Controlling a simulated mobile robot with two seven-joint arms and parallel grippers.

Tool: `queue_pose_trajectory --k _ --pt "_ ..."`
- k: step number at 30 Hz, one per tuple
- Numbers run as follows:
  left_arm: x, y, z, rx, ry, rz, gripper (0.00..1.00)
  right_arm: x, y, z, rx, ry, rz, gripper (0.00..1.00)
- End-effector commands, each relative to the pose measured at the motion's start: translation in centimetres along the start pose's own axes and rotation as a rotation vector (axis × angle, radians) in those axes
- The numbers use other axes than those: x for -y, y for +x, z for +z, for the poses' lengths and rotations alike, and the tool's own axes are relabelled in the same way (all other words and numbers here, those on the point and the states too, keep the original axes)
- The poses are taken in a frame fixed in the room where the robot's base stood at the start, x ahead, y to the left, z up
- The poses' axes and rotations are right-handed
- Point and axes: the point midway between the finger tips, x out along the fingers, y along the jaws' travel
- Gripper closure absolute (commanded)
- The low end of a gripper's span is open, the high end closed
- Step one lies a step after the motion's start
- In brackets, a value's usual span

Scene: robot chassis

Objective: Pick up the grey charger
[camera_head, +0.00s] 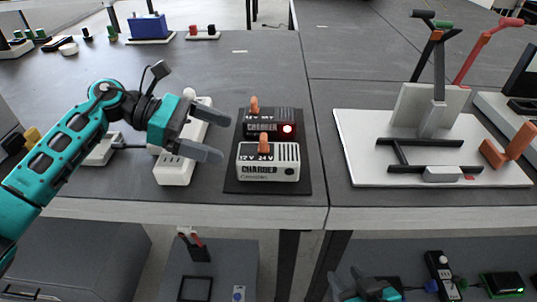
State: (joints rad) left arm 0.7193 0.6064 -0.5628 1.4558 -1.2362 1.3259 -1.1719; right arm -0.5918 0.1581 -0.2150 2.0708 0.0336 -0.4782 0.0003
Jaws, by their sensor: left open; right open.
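A light grey charger (268,170) with "12V 24V" and "CHARGER" on its front stands on a dark mat (232,180) near the table's front edge. An orange knob or lever sticks up from its top. A darker charger (284,116) with a glowing red light stands right behind it. My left gripper (222,137) is open and empty, left of both chargers and above a white socket block (173,172); its fingers point right. My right gripper (348,278) is low at the bottom edge, below the table top, partly cut off, and apart from the chargers.
A white board (360,172) with a stand and dark bars is to the right. A blue box (148,27) and small parts lie at the back left. A lower shelf holds several devices, including a black one with a green light (502,284). The table behind the chargers is clear.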

Motion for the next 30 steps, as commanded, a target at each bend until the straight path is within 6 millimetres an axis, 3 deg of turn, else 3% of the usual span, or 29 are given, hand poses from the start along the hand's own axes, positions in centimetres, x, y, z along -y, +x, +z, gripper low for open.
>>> queue_pose_trajectory --k 6,13,21,30 --pt "0.1 4.0 0.1 0.003 -0.002 -0.002 0.00 0.1 0.0 0.4 0.006 0.004 0.000 0.56" --pt "0.1 5.7 0.0 0.003 -0.001 -0.001 0.00 0.2 0.1 0.4 0.004 0.010 0.000 0.56" --pt "0.5 9.6 0.0 0.004 -0.003 -0.001 0.00 0.2 0.2 0.4 0.001 0.011 0.000 0.56" --pt "0.5 10.2 0.0 0.002 -0.003 0.001 0.00 0.1 0.3 0.2 -0.003 0.010 0.001 0.56"
